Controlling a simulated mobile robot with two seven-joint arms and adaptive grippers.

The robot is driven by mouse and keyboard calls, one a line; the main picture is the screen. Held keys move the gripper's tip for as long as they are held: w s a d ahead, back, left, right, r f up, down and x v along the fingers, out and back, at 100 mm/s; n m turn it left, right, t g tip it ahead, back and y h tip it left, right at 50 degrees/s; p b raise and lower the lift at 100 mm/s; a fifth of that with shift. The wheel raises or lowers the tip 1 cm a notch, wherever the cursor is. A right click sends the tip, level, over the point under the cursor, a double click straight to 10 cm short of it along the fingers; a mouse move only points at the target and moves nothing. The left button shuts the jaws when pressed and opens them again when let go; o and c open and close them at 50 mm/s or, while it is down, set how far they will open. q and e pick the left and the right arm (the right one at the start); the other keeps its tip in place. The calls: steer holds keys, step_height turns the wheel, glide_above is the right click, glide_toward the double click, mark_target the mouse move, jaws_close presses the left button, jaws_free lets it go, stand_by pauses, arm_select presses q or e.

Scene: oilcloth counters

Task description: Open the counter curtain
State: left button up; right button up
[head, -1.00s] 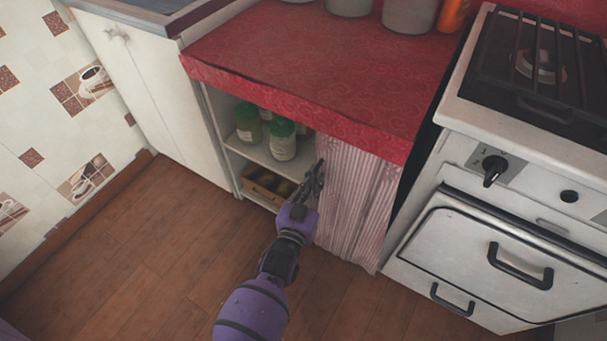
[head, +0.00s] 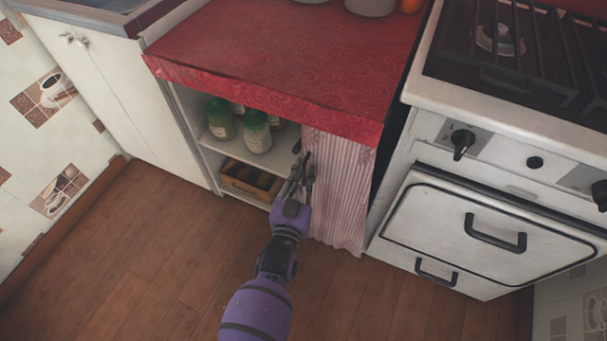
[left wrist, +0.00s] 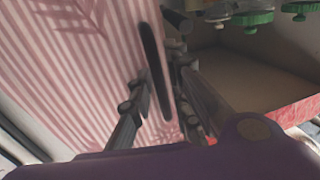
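The counter curtain (head: 340,190), pink and white striped cloth, hangs in folds under the right part of the red-covered counter (head: 290,60). The left part of the opening is uncovered. My left gripper (head: 302,170) is at the curtain's left edge, with its fingers close together on the cloth. In the left wrist view, the curtain (left wrist: 70,70) fills the left side, and the gripper (left wrist: 160,90) has its dark fingers around the cloth's edge, partly hiding it. My right gripper is not in view.
The open shelves hold green-lidded jars (head: 257,135) above and a wooden crate (head: 250,180) below. A white stove (head: 450,220) stands close on the right, with protruding handles. A white cabinet (head: 120,100) stands on the left. The wooden floor (head: 160,250) in front is clear.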

arm_select(q)
steer(key=s+a, duration=0.1)
steer(key=s, duration=1.1)
steer(key=shift+a, duration=0.4)
